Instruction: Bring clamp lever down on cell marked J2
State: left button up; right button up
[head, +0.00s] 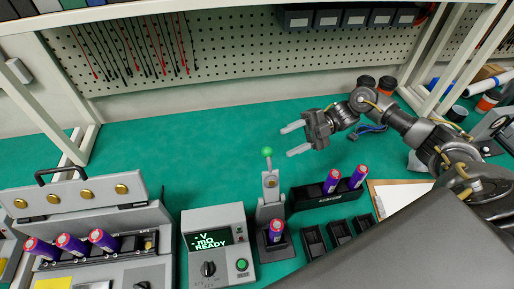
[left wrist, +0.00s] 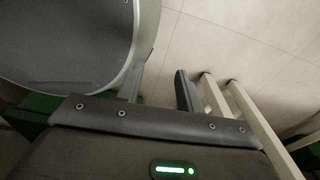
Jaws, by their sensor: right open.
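The clamp lever (head: 270,181) stands upright with a green knob (head: 267,152) on its top end. It is hinged on a grey clamp stand (head: 265,211) in the middle front of the bench. A purple cell (head: 276,231) with a red top stands upright in the stand, in front of the lever's foot. Its mark is too small to read. My right gripper (head: 295,138) is open and empty, up and to the right of the green knob, apart from it. My left gripper (left wrist: 160,88) shows only in the left wrist view, open and empty, over floor.
A fixture (head: 85,212) with three cells is far left. The mat (head: 190,140) behind is clear.

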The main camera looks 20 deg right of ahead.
aim_at(263, 153)
jog(key=a+p, duration=0.2)
jog(key=a, duration=0.1)
jog(key=a+p, duration=0.2)
jog(key=a, duration=0.1)
jog(key=s+a+p, duration=0.1)
jog(key=a+p, duration=0.1)
jog(key=a, duration=0.1)
jog(key=shift+a+r, duration=0.25)
jog(key=shift+a+f, duration=0.2)
jog(key=shift+a, duration=0.3)
grip_shut()
